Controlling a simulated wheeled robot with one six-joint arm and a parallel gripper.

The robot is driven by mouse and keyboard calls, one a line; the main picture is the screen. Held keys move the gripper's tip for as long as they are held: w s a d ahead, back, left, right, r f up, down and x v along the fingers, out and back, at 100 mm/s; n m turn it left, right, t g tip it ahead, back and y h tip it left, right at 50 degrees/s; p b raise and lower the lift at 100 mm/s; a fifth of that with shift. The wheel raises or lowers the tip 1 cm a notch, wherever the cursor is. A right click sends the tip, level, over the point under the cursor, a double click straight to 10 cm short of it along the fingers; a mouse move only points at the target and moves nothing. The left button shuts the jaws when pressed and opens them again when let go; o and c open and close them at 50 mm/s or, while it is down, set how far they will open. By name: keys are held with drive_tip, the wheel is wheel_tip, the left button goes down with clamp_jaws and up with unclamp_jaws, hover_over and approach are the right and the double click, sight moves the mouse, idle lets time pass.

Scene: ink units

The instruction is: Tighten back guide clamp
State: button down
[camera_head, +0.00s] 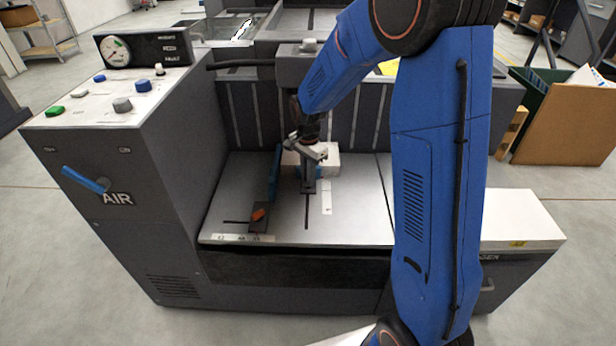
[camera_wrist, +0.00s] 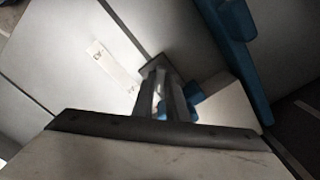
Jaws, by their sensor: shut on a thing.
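My gripper (camera_head: 311,151) points down over the pale machine bed, beside a white block (camera_head: 328,163). It is shut at a small dark fitting, seemingly the back guide clamp (camera_head: 308,186), which stands at the end of a bed slot. In the wrist view my gripper (camera_wrist: 164,98) reaches to the fitting's dark plate (camera_wrist: 153,70); the gripped part is mostly hidden between the fingers. A small blue piece (camera_wrist: 193,93) shows right beside them. A long blue guide (camera_head: 275,176) lies left of the gripper and also shows in the wrist view (camera_wrist: 228,42).
The control cabinet (camera_head: 150,155) with a gauge and buttons rises on the left. A dark ribbed panel (camera_head: 350,118) stands behind the bed. The bed's front right (camera_head: 360,220) is clear.

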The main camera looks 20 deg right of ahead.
drive_tip(key=c, duration=1.8)
unclamp_jaws()
drive_tip(key=shift+o, duration=0.2)
drive_tip(key=shift+r, duration=0.1)
wheel_tip(320, 180, up, 17)
drive_tip(key=shift+r, duration=0.15)
drive_tip(key=s+d+r+n+t, duration=0.1)
drive_tip(key=s+n, duration=0.5)
drive_tip(key=s, duration=1.1)
drive_tip(key=s+d+r+n+t, duration=0.1)
drive_tip(key=s+d+n+t, duration=0.2)
drive_tip(key=s, duration=1.4)
drive_tip(key=d+n, duration=0.3)
drive_tip(key=shift+r+n+t, duration=0.25)
drive_tip(key=shift+n+t, duration=0.15)
